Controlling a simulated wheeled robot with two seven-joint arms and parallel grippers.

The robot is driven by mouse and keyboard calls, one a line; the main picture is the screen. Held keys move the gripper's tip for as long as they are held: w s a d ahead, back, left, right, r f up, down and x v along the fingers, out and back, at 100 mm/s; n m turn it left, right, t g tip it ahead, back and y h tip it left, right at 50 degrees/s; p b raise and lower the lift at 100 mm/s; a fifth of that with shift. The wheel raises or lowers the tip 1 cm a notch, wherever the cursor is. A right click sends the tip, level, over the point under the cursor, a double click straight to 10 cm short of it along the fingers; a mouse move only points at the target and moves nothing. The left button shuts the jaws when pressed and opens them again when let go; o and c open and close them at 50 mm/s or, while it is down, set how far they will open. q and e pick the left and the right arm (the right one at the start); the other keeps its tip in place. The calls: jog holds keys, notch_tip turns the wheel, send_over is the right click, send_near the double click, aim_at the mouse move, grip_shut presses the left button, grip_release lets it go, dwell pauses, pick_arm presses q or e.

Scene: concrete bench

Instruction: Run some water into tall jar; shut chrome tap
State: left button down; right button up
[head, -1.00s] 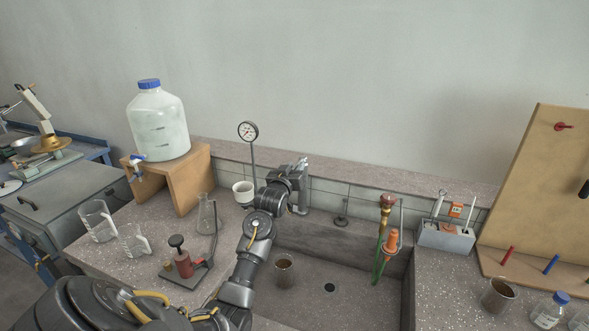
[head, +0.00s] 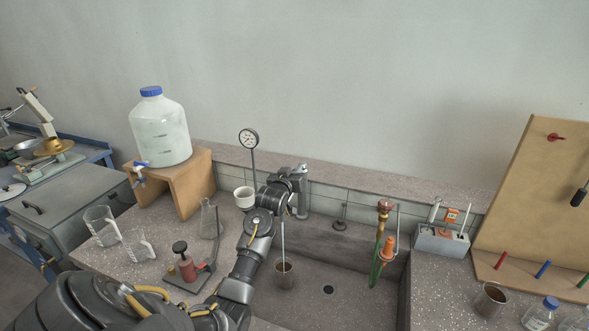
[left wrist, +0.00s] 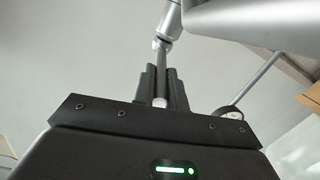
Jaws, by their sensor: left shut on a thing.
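The chrome tap (head: 303,205) stands at the back edge of the sink, partly hidden behind my left arm. My left gripper (head: 298,175) is at the top of the tap. In the left wrist view its fingers (left wrist: 160,88) are shut on the tap's thin lever (left wrist: 161,55), whose pale round end shows between them. A thin stream of water (head: 283,238) falls from the tap into the tall jar (head: 285,279). The jar stands upright on the sink floor under the spout and looks brownish inside; its water level cannot be made out. My right gripper is not in view.
The sink (head: 325,305) has a dark drain and free floor right of the jar. A hose with an orange fitting (head: 388,247) hangs at its right. A dial gauge (head: 249,139), white cup (head: 244,197) and flask (head: 209,222) stand left of my arm.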

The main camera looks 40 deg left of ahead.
pick_arm(q)
jog(key=c, duration=1.4)
grip_release()
jog(key=shift+c, duration=0.2)
jog(key=shift+s, duration=0.1)
jog(key=shift+s+d+f, duration=0.1)
jog(key=shift+s+d, duration=0.05)
jog(key=shift+s, duration=0.15)
jog(key=b+v, duration=0.2)
jog(key=v, duration=0.8)
